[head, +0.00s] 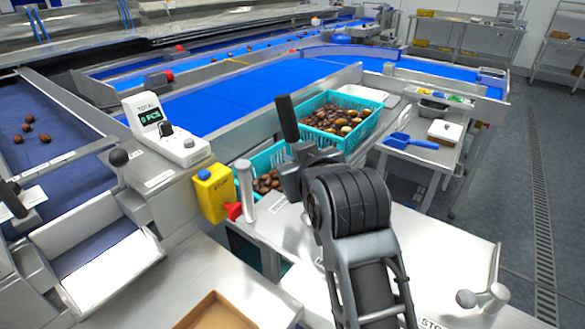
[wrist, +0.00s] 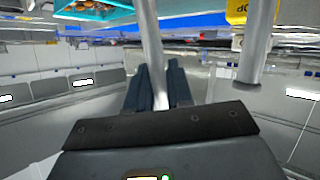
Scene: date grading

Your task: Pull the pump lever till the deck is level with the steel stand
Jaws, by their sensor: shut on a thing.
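The pump lever (head: 287,118) appears as a rod with a black grip, leaning slightly left. My gripper (head: 300,170) is shut on it below the black grip. In the wrist view the pale metal rod (wrist: 151,45) runs between the dark fingers (wrist: 158,85) of my gripper, and this view looks upside down. A pale steel surface (head: 440,245) lies behind and right of my arm. I cannot tell whether it is the deck or the steel stand, nor compare their heights. My arm hides part of this area.
A teal crate of dates (head: 361,133) sits behind the lever. A side table (head: 425,160) holds a blue scoop (head: 410,141).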

